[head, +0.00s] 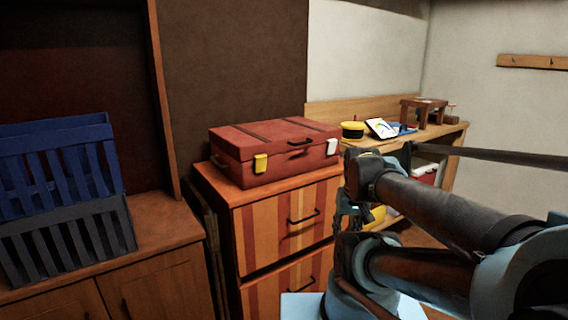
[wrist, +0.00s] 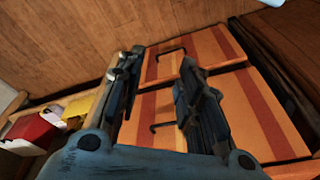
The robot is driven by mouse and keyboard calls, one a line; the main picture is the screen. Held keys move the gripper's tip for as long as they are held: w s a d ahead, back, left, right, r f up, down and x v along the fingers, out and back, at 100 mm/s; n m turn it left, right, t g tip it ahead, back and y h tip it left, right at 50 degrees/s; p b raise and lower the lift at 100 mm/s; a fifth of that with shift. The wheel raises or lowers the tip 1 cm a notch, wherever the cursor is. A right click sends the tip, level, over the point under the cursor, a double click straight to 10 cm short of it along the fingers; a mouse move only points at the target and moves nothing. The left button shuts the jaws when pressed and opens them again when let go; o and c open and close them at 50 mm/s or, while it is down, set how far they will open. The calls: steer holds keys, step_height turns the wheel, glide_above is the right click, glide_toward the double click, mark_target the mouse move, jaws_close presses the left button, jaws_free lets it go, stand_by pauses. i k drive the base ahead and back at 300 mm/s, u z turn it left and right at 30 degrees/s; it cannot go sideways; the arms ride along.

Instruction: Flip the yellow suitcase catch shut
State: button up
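A red suitcase (head: 275,147) lies closed on top of a striped orange drawer cabinet (head: 262,229). Its yellow catch (head: 260,163) is on the left of the front face, by the lid seam; at this size I cannot tell how far it is flipped. A white catch (head: 332,147) is on the right, with a dark handle between them. My gripper (wrist: 158,68) is open and empty in the wrist view, its two dark fingers apart in front of the drawers. In the head view it is partly hidden by my arm, below and right of the suitcase. The wrist view does not show the suitcase.
Blue and grey crates (head: 60,170) stand on a wooden cabinet at left. A workbench (head: 385,143) at the back right holds a yellow-and-black round item, a tablet and a small wooden stand. Drawer handles (head: 303,216) stick out from the cabinet front.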

mark_target(261, 161)
steer(key=k, duration=1)
steer(key=u, duration=0.3)
steer(key=i, duration=0.25)
steer(key=u, duration=0.25)
